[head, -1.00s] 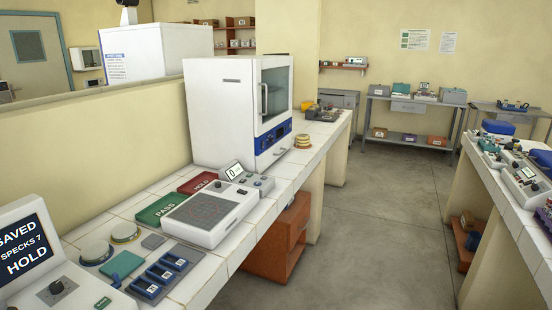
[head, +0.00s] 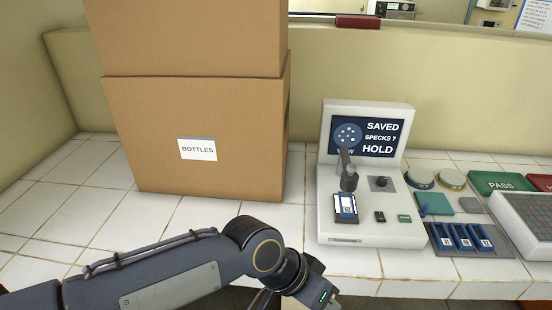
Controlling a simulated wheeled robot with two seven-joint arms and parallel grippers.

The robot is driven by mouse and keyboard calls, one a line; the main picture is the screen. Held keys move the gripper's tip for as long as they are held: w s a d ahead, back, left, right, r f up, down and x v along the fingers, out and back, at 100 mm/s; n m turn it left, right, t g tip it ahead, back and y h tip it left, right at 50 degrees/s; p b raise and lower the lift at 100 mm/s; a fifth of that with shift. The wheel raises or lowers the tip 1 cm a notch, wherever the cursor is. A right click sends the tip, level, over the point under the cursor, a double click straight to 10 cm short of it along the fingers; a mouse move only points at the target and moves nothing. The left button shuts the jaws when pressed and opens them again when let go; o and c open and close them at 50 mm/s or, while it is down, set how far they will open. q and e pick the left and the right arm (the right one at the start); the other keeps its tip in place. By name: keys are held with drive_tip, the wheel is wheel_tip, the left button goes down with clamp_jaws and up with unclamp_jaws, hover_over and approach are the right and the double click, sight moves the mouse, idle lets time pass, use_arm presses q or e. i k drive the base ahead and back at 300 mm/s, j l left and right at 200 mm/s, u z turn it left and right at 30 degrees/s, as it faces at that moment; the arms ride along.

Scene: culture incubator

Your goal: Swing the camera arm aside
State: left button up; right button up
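The camera arm (head: 346,163) is a dark arm on the white imaging station (head: 372,228). It stands in front of the screen (head: 366,137), and its dark round camera head (head: 349,182) is over a blue-framed slide (head: 345,208). The screen reads SAVED, SPECKS 7, HOLD and shows a dish with several spots. My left gripper (head: 318,294) is at the bottom edge, in front of and below the station, apart from the camera arm. Its fingertips are not clearly visible, so its opening cannot be told. My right gripper is not in view.
Stacked cardboard boxes (head: 205,115), the lower marked BOTTLES, stand left of the station. To the right are a dark knob (head: 381,183), blue slide holders (head: 459,238), a green pad (head: 435,204), round dishes (head: 452,179) and a PASS mat (head: 497,183). White tiles in front of the boxes are clear.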

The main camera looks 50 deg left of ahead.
sight(350, 178)
drive_tip(key=u, duration=1.25)
